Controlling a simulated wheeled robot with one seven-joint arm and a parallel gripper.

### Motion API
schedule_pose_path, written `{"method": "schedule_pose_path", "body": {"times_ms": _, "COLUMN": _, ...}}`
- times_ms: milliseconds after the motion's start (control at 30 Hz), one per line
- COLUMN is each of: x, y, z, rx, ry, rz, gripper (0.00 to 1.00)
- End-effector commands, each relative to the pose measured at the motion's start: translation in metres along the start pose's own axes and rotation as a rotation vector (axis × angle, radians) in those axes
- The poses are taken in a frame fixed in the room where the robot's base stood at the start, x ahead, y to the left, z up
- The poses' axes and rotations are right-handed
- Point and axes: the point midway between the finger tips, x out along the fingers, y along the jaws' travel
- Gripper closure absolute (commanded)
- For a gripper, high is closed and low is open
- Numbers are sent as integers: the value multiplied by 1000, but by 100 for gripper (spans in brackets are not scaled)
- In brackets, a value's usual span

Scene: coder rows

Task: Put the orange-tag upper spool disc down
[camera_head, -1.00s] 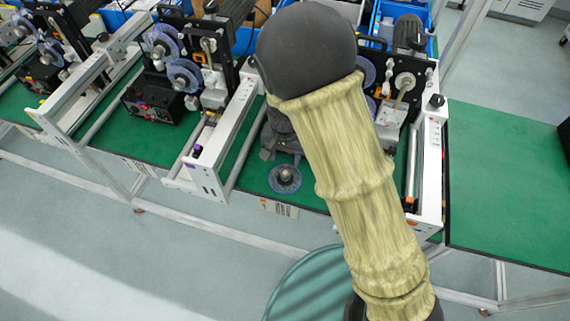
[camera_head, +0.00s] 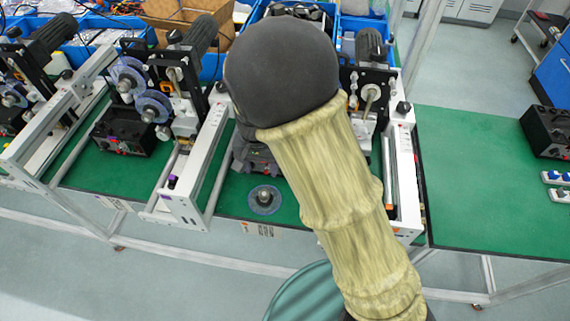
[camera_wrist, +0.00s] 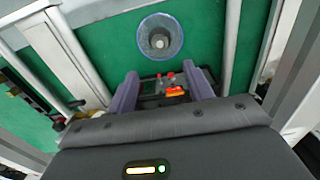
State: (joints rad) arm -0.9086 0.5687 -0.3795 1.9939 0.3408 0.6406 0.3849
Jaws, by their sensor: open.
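A blue-rimmed spool disc (camera_head: 264,199) with a grey centre hub lies flat on the green table top near its front edge. I cannot make out an orange tag on it. It also shows in the wrist view (camera_wrist: 160,37), beyond the fingertips and apart from them. My gripper (camera_wrist: 162,75) is open, with nothing seen between its two purple-grey fingers except the black control box behind.
The black control box (camera_wrist: 172,88) has red buttons and an orange switch. White machine rails (camera_head: 190,195) stand left of the disc, and another white rail (camera_head: 405,180) stands to the right. The green table at far right (camera_head: 470,190) is largely clear.

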Motion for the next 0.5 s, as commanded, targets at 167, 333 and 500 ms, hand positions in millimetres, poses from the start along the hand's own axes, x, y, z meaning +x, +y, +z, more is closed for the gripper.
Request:
{"method": "schedule_pose_path", "body": {"times_ms": 167, "x": -1, "y": 2, "z": -1, "rx": 1, "ry": 0, "rz": -1, "gripper": 49}}
{"method": "schedule_pose_path", "body": {"times_ms": 333, "x": -10, "y": 30, "z": -7, "rx": 11, "ry": 7, "rz": -17, "gripper": 49}}
{"method": "schedule_pose_path", "body": {"times_ms": 500, "x": -30, "y": 91, "z": -11, "rx": 13, "ry": 36, "rz": -46, "gripper": 49}}
